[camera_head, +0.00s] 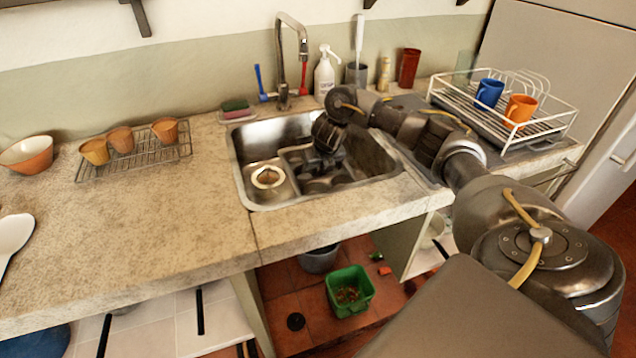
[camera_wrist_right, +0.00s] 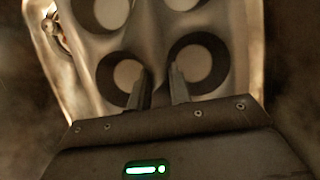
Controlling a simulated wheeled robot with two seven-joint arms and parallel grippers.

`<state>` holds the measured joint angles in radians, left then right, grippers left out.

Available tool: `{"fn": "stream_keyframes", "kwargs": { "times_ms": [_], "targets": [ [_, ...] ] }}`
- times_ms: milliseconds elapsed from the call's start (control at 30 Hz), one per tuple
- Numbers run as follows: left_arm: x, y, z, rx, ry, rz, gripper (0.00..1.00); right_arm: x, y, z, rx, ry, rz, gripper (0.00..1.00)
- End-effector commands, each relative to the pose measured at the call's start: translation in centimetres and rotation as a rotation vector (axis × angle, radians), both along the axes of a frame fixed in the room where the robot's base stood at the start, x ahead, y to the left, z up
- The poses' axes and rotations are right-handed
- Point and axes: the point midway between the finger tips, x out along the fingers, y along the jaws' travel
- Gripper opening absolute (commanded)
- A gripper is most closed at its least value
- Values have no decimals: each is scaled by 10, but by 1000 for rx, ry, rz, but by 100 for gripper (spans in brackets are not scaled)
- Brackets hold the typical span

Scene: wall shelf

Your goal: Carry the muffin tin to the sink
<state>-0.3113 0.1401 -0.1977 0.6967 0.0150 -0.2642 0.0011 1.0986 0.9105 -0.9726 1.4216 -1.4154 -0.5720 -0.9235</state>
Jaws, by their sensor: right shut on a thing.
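The grey muffin tin (camera_head: 318,184) with round cups is inside the sink basin (camera_head: 246,150). My right gripper (camera_head: 322,158) reaches down into the basin from above and partly covers the tin. In the right wrist view the tin (camera_wrist_right: 152,42) fills the middle, with several dark cups showing. There the two fingers of my right gripper (camera_wrist_right: 158,82) are shut on the tin, on the part between two cups. Whether the tin rests on the basin floor is hard to tell. My left gripper is not in view.
A tap (camera_head: 282,60) and soap bottle (camera_head: 324,75) stand behind the sink. A dish rack (camera_head: 545,128) with two mugs is at the right. A wire rack (camera_head: 150,158) with cups and a bowl (camera_head: 27,155) are at the left.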

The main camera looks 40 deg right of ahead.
Motion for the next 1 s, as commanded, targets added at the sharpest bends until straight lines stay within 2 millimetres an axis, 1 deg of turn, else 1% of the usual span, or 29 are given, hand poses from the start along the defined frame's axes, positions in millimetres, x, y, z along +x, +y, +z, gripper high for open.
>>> {"fn": "stream_keyframes", "kwargs": {
  "times_ms": [133,300,400,633,833,867,1000],
  "targets": [
    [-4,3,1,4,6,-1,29,0,0,-3,1,-1,-1,0],
    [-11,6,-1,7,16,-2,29,0,1,-27,2,1,-1,0],
    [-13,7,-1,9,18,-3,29,0,1,-36,1,0,0,0],
    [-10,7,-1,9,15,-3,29,1,1,-38,1,-3,0,0],
    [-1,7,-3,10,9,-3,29,0,0,-40,1,-2,-1,0],
    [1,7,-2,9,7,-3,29,0,1,-40,1,0,0,22],
    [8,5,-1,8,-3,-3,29,0,1,-40,1,0,0,41]
  ]
}}
